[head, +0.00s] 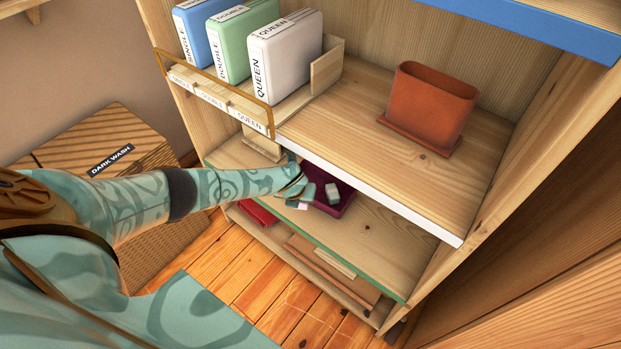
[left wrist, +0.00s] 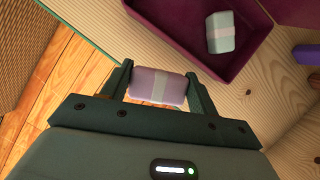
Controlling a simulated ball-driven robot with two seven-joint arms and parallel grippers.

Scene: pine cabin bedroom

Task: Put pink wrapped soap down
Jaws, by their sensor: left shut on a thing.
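My left gripper (head: 297,192) reaches into the lower shelf of the wooden unit. In the left wrist view its two fingers (left wrist: 158,86) are shut on the pink wrapped soap (left wrist: 157,88), which has a pale band around it. The soap is held over the shelf's front edge, with the floor visible beneath it, beside a dark purple tray (left wrist: 180,50). In the tray lies a pale green wrapped soap (left wrist: 221,32) with a white band; it also shows in the head view (head: 332,193). My right gripper is in neither view.
The shelf above, with a white front edge (head: 370,192), overhangs the tray. It holds bedding packs (head: 285,55) and a terracotta pot (head: 430,100). Bare shelf (head: 365,232) lies right of the tray. A purple object (left wrist: 307,54) sits at the wrist view's right edge. A wicker hamper (head: 90,150) stands left.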

